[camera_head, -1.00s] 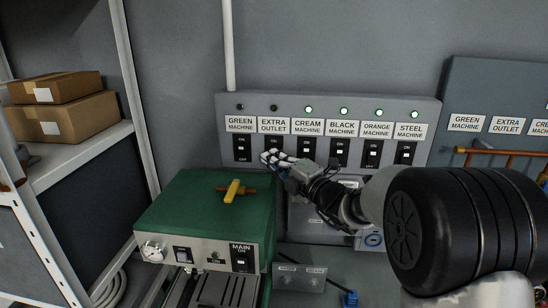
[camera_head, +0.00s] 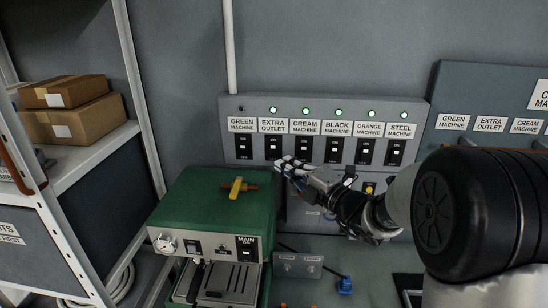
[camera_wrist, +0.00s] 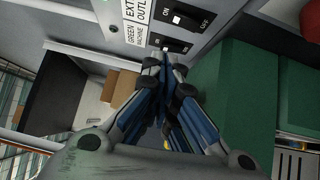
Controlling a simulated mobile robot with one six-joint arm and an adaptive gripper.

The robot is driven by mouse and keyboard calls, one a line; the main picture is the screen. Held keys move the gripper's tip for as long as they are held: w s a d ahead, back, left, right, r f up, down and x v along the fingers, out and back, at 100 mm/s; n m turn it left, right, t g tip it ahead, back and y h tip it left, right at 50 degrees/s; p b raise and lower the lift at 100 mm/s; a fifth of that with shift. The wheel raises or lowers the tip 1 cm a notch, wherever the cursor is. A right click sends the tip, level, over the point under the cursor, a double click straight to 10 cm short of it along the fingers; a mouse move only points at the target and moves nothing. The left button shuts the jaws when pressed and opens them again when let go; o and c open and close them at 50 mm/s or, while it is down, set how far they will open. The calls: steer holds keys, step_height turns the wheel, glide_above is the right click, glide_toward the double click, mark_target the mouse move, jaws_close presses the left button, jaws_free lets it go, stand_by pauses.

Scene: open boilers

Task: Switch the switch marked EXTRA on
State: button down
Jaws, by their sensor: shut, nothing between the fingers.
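The EXTRA OUTLET switch (camera_head: 273,147) is a black rocker on the grey wall panel, second from the left, with ON at its top. Its label (camera_head: 272,125) is above it, and the lamp (camera_head: 273,110) over that is lit green. The switch also shows in the wrist view (camera_wrist: 188,18). My gripper (camera_head: 280,164) is shut and empty, its fingertips at the lower end of this switch in the head view. In the wrist view the fingertips (camera_wrist: 164,60) appear near the GREEN MACHINE switch (camera_wrist: 173,45); I cannot tell whether they touch anything.
The GREEN MACHINE lamp (camera_head: 241,108) is dark; the other lamps in the row are lit. A green machine (camera_head: 205,205) with a yellow-handled valve (camera_head: 236,187) stands below and left of my gripper. A shelf with cardboard boxes (camera_head: 75,110) is at the left.

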steer(key=v, duration=0.4)
steer(key=shift+s+r, duration=0.1)
steer(key=shift+r, duration=0.2)
